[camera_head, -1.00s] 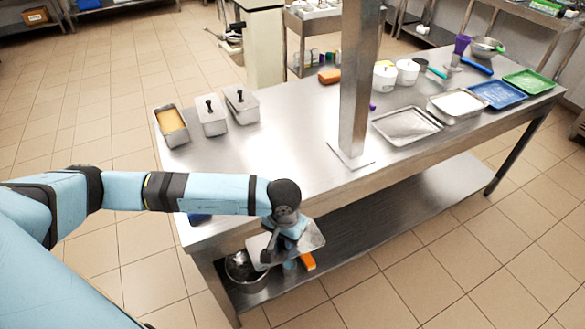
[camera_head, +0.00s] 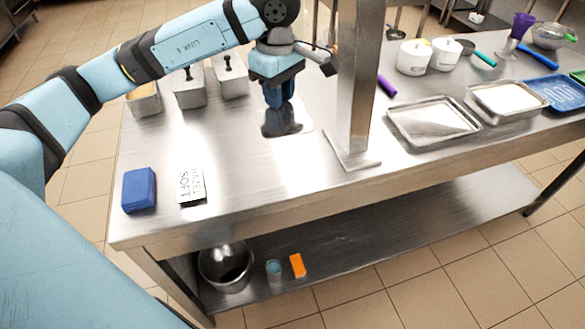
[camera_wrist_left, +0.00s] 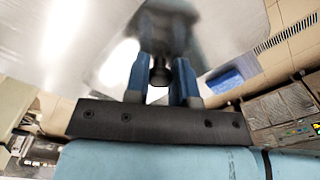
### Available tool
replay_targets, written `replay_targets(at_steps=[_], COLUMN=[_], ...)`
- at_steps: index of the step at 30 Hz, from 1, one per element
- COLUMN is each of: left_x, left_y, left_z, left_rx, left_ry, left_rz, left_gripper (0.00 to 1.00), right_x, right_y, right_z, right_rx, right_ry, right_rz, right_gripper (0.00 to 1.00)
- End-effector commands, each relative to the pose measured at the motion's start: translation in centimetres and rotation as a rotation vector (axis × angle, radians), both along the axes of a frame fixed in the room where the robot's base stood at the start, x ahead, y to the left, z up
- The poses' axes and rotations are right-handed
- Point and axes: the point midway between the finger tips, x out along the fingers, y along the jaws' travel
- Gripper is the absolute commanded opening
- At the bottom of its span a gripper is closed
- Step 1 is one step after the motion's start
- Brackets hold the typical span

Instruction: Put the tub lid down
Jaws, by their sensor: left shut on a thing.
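My left gripper (camera_head: 279,100) points down over the steel table (camera_head: 230,142), left of the post. It is shut on the black knob of the tub lid (camera_head: 301,119), a flat shiny metal plate. The lid is level or nearly so, close above or on the table top; I cannot tell whether it touches. In the left wrist view, the fingers (camera_wrist_left: 161,80) clasp the dark knob (camera_wrist_left: 160,70), with the lid (camera_wrist_left: 215,35) beyond, blurred. My right gripper is not in view.
Two lidded tubs (camera_head: 189,88) (camera_head: 231,77) and an open tub (camera_head: 145,100) stand behind to the left. A steel post (camera_head: 355,90) rises just right of the gripper. A blue block (camera_head: 139,190) and a SOFT card (camera_head: 192,187) lie at front left. Trays (camera_head: 433,119) sit right.

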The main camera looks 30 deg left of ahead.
Motion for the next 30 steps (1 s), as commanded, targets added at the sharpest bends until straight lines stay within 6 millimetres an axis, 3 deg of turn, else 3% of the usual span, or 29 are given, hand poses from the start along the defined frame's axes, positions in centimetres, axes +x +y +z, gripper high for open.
replay_targets(at_steps=[5,19,30], left_x=[-0.3,-0.3,-0.3], left_y=[0.3,0.3,0.3], left_z=[-0.4,-12.2,-16.0], left_rx=[0.001,0.002,0.001], left_ry=[0.002,0.003,0.000], left_rz=[0.068,0.067,0.065], left_gripper=[0.01,0.01,0.01], right_x=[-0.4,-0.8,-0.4], right_y=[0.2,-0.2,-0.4], right_z=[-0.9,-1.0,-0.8], right_rx=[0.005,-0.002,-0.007], right_ry=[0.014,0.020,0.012], right_rz=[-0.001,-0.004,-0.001], right_gripper=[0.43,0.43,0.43])
